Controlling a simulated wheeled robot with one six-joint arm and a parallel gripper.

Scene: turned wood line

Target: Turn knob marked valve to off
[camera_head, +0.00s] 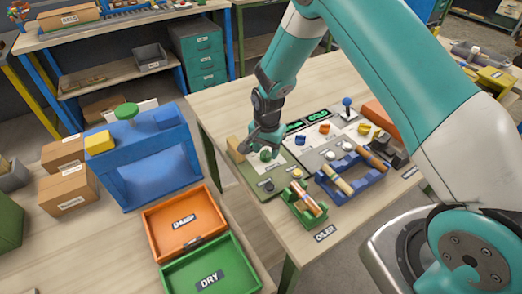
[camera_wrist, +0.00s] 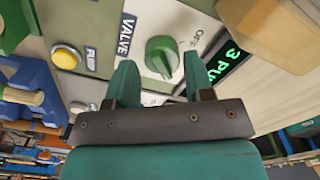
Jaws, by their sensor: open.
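The green knob (camera_wrist: 160,57) sits on a pale panel beside the label VALVE (camera_wrist: 125,34), with the marking OFF to its upper right in the wrist view. In the head view the knob (camera_head: 265,155) shows just below my gripper (camera_head: 256,146). In the wrist view my gripper (camera_wrist: 160,84) is open, with one finger on either side of the knob's lower end in the picture. The fingers look apart from the knob; whether they reach down around it cannot be told.
A yellow button (camera_wrist: 66,57) and a lit green display (camera_wrist: 230,62) flank the knob. Blue (camera_head: 300,140) and orange (camera_head: 325,128) knobs stand nearby. A green rack (camera_head: 303,207) and blue rack (camera_head: 350,183) hold wooden rods. Orange DAMP (camera_head: 160,214) and green DRY (camera_head: 240,285) trays lie left.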

